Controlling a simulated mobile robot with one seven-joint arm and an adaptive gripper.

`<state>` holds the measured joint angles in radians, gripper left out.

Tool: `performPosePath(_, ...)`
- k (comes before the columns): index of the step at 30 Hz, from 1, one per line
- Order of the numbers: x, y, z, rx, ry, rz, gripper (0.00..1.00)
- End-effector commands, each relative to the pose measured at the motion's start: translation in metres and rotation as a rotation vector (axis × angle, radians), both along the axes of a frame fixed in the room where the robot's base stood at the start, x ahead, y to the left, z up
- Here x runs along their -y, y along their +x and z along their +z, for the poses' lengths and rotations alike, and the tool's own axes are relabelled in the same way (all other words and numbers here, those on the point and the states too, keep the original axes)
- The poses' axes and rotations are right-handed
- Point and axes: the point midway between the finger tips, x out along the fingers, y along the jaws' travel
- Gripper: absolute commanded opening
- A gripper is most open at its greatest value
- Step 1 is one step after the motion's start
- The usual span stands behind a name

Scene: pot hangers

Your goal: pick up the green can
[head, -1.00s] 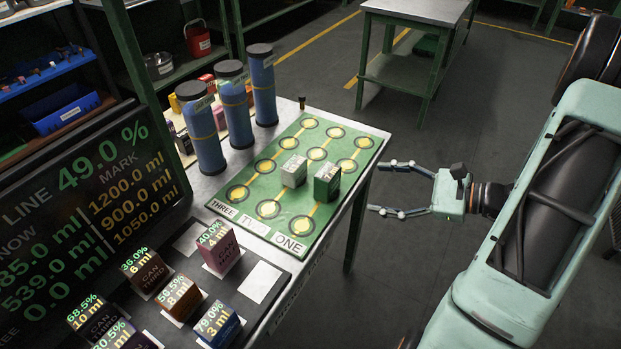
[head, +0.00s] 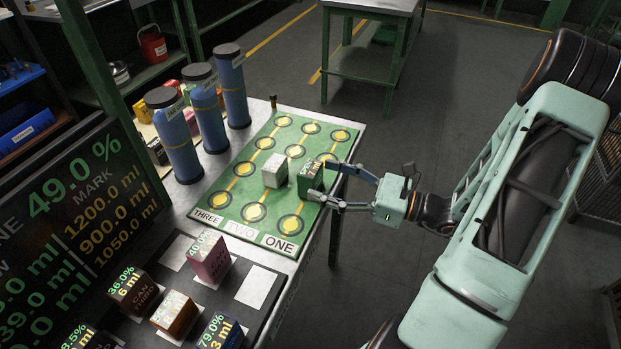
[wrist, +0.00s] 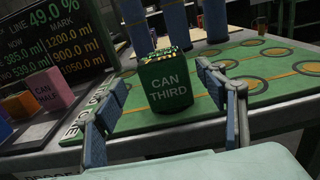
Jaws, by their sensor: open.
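The green can (head: 309,179) is a dark green block standing upright on the green mat (head: 253,213), near its right edge. In the wrist view the green can (wrist: 166,87) shows "CAN THIRD" on its front face and bright print on top. My gripper (head: 320,181) is open and reaches in from the right. Its fingertips are level with the can's near side, one towards each side of it. In the wrist view the can stands between and just beyond the fingers. I cannot tell whether either fingertip touches it.
A whitish block (head: 274,171) stands close to the left of the can. Several blue cylinders (head: 207,113) stand at the table's back left. A pink block (head: 209,256) and other labelled blocks stand on a dark panel in front. The mat's far end is clear.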

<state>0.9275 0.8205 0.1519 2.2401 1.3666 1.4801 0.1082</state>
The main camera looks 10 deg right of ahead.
Motion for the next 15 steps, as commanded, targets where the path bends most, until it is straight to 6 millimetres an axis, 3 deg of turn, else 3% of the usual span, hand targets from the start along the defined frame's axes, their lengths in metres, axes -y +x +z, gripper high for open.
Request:
performPosePath(7, -0.026, 0.025, 0.001, 0.000, -0.001, 0.003, 0.65)
performPosePath(15, -0.032, 0.029, 0.002, 0.000, -0.001, 0.001, 0.65)
